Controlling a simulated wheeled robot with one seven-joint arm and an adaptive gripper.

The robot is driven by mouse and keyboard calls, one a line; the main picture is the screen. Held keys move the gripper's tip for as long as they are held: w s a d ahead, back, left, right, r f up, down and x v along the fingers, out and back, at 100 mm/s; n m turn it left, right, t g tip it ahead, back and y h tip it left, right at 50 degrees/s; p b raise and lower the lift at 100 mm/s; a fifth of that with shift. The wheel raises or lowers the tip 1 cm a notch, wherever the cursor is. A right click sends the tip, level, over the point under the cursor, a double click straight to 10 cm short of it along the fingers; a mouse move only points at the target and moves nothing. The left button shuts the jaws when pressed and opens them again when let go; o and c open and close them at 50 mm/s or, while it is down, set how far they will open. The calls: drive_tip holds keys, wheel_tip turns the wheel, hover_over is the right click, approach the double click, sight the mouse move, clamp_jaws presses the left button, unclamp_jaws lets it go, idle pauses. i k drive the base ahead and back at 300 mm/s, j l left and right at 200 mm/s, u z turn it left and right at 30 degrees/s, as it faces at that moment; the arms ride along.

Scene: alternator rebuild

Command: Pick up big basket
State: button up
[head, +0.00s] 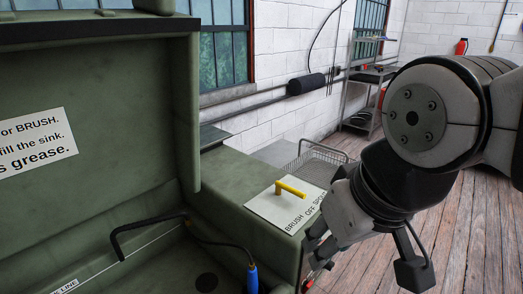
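A wire mesh basket (318,160) shows beyond the right end of the green washer. Its upper rim and part of its mesh are visible; its lower part is hidden by the washer, the white plate and my arm. My gripper (312,262) points down beside the washer's right side, nearer to me than the basket and apart from it. Its fingers are small and partly hidden, so I cannot tell whether they are open or shut. I see nothing clearly held in it.
The green washer (235,172) with its raised lid (95,90) fills the left. A white plate (270,208) with a yellow handle (290,188) lies on its top. A metal shelf cart (372,75) stands at the back. Wooden floor (470,235) is clear at right.

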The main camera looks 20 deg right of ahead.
sight(344, 153)
drive_tip(key=z, duration=0.65)
drive_tip(key=l+u, duration=0.1)
drive_tip(key=u, duration=0.25)
drive_tip(key=i+l+u, duration=0.15)
drive_tip(key=u, duration=0.2)
drive_tip(key=l+u, duration=0.2)
drive_tip(key=u, duration=0.15)
drive_tip(key=i+l+u, duration=0.1)
drive_tip(key=l+u, duration=0.15)
drive_tip(key=l, duration=0.85)
drive_tip(key=l+u, duration=0.25)
drive_tip(key=l, duration=0.8)
